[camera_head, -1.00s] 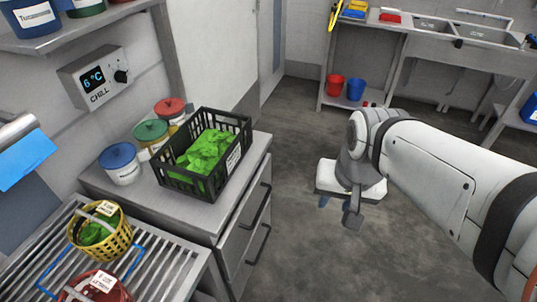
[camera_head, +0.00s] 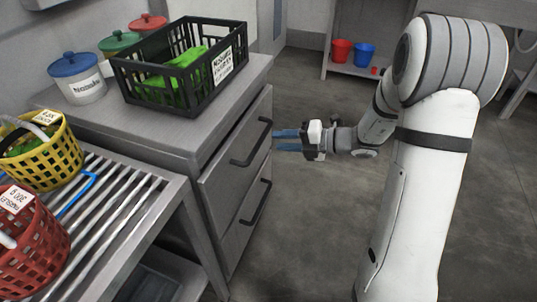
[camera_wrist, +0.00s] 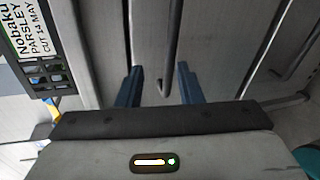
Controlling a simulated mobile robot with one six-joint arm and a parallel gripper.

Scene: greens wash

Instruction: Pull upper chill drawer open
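The upper chill drawer (camera_head: 228,165) is shut in the grey cabinet, with a dark bar handle (camera_head: 252,143) on its front. My gripper (camera_head: 276,140) is open and level, its two blue fingers pointing at the drawer front just right of that handle. In the wrist view my gripper (camera_wrist: 160,82) has its fingers apart, with the upper handle (camera_wrist: 172,50) lined up in the gap between them. Neither finger visibly grips it. I cannot tell how far the fingertips reach past the bar.
The lower drawer (camera_head: 240,228), also shut, has its own handle (camera_head: 256,203). A black crate of greens (camera_head: 150,98) and lidded tubs stand on the cabinet top. A slatted rack (camera_head: 125,215) with yellow and red baskets stands at left.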

